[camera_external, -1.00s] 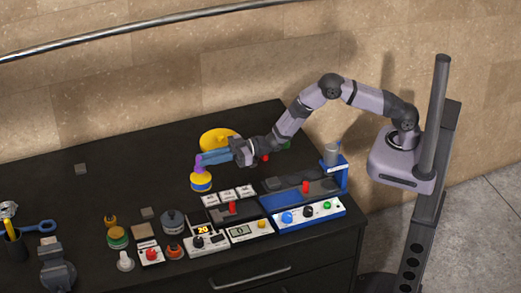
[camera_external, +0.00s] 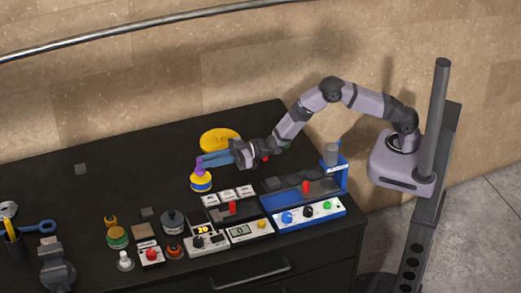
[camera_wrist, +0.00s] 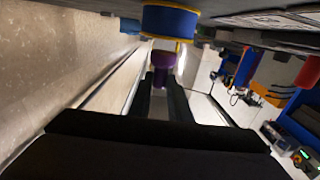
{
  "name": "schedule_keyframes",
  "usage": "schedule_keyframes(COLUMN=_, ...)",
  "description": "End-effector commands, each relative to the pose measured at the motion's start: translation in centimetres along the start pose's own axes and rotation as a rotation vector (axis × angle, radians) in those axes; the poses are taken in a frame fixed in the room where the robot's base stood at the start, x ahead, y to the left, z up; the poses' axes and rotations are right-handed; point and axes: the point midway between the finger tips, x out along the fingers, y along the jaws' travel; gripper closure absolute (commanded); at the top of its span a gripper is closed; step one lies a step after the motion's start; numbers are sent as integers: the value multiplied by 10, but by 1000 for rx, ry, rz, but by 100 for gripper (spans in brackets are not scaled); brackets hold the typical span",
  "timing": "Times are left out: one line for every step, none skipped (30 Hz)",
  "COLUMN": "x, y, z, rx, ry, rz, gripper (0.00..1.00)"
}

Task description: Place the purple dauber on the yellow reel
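The purple dauber (camera_external: 199,169) is at the tips of my gripper (camera_external: 203,161), low over the table. In the wrist view the purple dauber (camera_wrist: 163,61) has its narrow part between the two dark fingertips (camera_wrist: 161,82), which look closed on it. The yellow reel (camera_external: 201,183), with a blue band, stands on the black table just under the dauber. In the wrist view, the reel (camera_wrist: 169,22) is directly beyond the dauber's wide end. The two look touching or nearly so; I cannot tell which.
A larger yellow disc (camera_external: 220,140) lies behind my gripper. White control boxes (camera_external: 250,231) and a blue-based unit (camera_external: 308,213) stand to the right front. Several small items, including a dark round pot (camera_external: 173,222), stand to the left front. The table's left rear is mostly clear.

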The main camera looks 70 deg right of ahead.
Motion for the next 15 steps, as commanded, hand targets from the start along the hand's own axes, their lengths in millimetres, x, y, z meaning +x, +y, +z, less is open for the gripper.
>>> schedule_keyframes(x=-1, y=0, z=4, rx=2, ry=-7, rz=0, gripper=73)
schedule_keyframes(x=-1, y=0, z=4, rx=3, ry=-8, rz=0, gripper=66)
schedule_keyframes(x=-1, y=0, z=4, rx=3, ry=-8, rz=0, gripper=64)
schedule_keyframes(x=-1, y=0, z=5, rx=3, ry=-9, rz=0, gripper=64)
schedule_keyframes(x=-1, y=0, z=5, rx=3, ry=-9, rz=0, gripper=64)
schedule_keyframes(x=-1, y=-1, z=5, rx=3, ry=-9, rz=0, gripper=64)
schedule_keyframes(x=-1, y=-1, z=5, rx=3, ry=-10, rz=0, gripper=64)
schedule_keyframes(x=-1, y=-1, z=6, rx=3, ry=-10, rz=0, gripper=64)
schedule_keyframes(x=-1, y=-1, z=6, rx=4, ry=-11, rz=0, gripper=64)
schedule_keyframes(x=-1, y=-1, z=6, rx=4, ry=-11, rz=0, gripper=64)
schedule_keyframes(x=-2, y=-1, z=6, rx=4, ry=-11, rz=0, gripper=64)
schedule_keyframes(x=-2, y=-1, z=6, rx=4, ry=-12, rz=0, gripper=64)
schedule_keyframes(x=-2, y=-1, z=5, rx=4, ry=-12, rz=0, gripper=64)
schedule_keyframes(x=-2, y=-1, z=4, rx=4, ry=-12, rz=0, gripper=64)
schedule_keyframes(x=-2, y=-1, z=3, rx=4, ry=-12, rz=0, gripper=64)
